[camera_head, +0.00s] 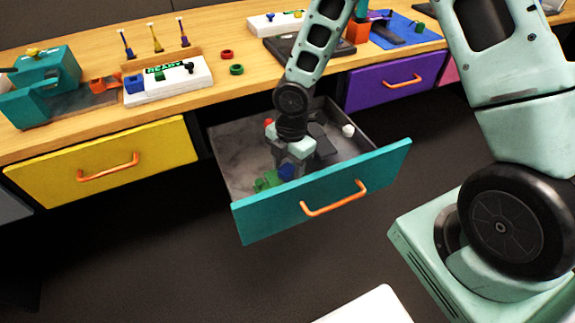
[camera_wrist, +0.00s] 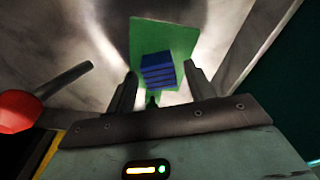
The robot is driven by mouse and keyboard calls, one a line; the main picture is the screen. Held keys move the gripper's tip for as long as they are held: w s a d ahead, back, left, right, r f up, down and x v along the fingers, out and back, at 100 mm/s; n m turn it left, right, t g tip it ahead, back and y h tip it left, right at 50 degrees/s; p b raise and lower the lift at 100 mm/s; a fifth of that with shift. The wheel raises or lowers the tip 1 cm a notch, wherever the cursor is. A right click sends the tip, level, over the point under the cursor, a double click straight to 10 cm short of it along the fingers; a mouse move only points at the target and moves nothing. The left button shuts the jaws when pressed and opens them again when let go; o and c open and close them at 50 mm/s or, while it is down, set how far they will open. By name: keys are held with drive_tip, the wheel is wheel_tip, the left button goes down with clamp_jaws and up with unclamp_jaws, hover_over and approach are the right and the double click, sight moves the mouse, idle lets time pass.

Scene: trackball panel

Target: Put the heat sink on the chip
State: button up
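A blue ribbed block (camera_wrist: 158,70), which looks like the heat sink, shows over a flat green plate (camera_wrist: 180,38) in the wrist view. Whether it rests on that plate I cannot tell. My gripper (camera_wrist: 160,75) is open, its fingers on either side of the block with a visible gap to each. In the head view my gripper (camera_head: 288,160) reaches down into the open teal drawer (camera_head: 320,203), beside the blue block (camera_head: 287,171) and the green piece (camera_head: 266,182). I cannot identify the chip with certainty.
The drawer also holds a red-ended grey piece (camera_wrist: 15,110), a white knob (camera_head: 348,130) and a dark block. Its walls stand close around my gripper. The wooden desk (camera_head: 215,45) above carries a white panel (camera_head: 170,82), a teal device and a dark board (camera_head: 310,48).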

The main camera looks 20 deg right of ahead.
sight(291, 167)
drive_tip(key=shift+r, duration=0.1)
wheel_tip(291, 167, up, 11)
drive_tip(key=d+p, duration=0.1)
drive_tip(key=p, duration=0.3)
drive_tip(key=s+a+r+m, duration=0.3)
drive_tip(key=s+r+m, duration=0.4)
drive_tip(key=s, duration=0.3)
drive_tip(key=s+a+r+m, duration=0.4)
drive_tip(key=s+r+m, duration=0.3)
drive_tip(key=s, duration=0.3)
drive_tip(key=shift+a+m, duration=0.15)
drive_tip(key=shift+m, duration=0.35)
drive_tip(key=shift+r, duration=0.1)
wheel_tip(291, 167, up, 8)
drive_tip(key=p, duration=0.8)
drive_tip(key=shift+r, duration=0.2)
